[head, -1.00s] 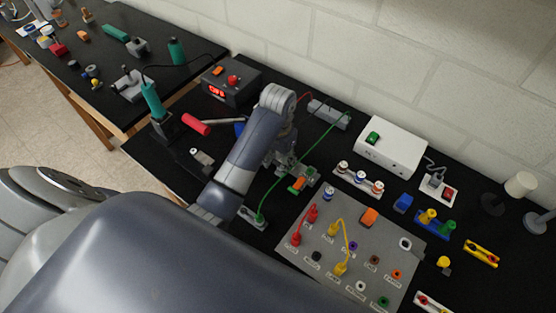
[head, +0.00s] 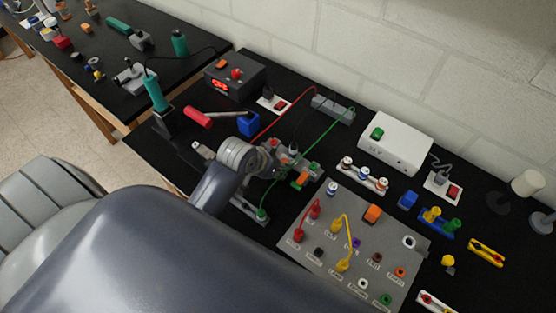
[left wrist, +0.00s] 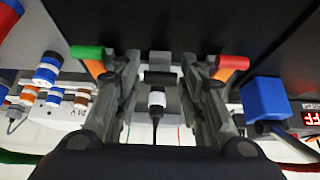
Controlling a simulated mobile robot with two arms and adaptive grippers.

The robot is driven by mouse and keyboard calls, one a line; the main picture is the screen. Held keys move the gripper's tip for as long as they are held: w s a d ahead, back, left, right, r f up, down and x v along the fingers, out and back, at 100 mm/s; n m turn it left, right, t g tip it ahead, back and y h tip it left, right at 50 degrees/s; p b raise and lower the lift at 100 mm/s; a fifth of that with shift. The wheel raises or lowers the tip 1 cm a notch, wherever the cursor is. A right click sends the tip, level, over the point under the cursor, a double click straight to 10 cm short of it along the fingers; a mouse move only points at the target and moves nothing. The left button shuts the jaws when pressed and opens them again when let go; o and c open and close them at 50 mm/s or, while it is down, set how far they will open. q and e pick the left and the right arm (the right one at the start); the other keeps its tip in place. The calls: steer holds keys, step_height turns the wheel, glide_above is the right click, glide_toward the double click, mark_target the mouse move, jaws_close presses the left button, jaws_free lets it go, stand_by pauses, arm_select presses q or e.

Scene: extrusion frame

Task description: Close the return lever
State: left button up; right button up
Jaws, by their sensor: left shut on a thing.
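My left gripper (head: 287,163) is at a small grey switch fixture on the black bench, just left of the grey socket panel. In the left wrist view its two fingers (left wrist: 160,72) stand either side of a short black bar (left wrist: 160,77) and are shut on it. The bar looks like a lever handle, but I cannot be sure it is the return lever. An orange handle (head: 300,180) with a green part beside it sticks out near the gripper. In the wrist view an orange-red cylinder (left wrist: 232,62) is right of the fingers. My right gripper is not in view.
The socket panel (head: 328,252) with red and yellow leads lies to the right. A green cable (head: 328,134) and a red cable (head: 292,112) run near the gripper. A blue block (head: 249,124) and a white box (head: 397,143) stand behind.

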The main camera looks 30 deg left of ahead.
arm_select(q)
steer(key=f+t+b, duration=0.1)
steer(key=b, duration=0.1)
steer(key=s+f+t+b, duration=0.1)
steer(key=t, duration=0.1)
steer(key=shift+f+h+b, duration=0.1)
steer(key=shift+h+b, duration=0.2)
steer(key=shift+b, duration=0.05)
steer(key=shift+f+t+b, duration=0.25)
steer(key=shift+t+b, duration=0.75)
steer(key=shift+b, duration=0.25)
steer(key=shift+r+t, duration=0.1)
steer(key=shift+t, duration=0.2)
steer(key=o, duration=1)
steer(key=shift+w, duration=0.1)
steer(key=shift+o, duration=0.2)
steer(key=shift+a, duration=0.1)
steer(key=v, duration=1.2)
steer(key=shift+a, duration=0.1)
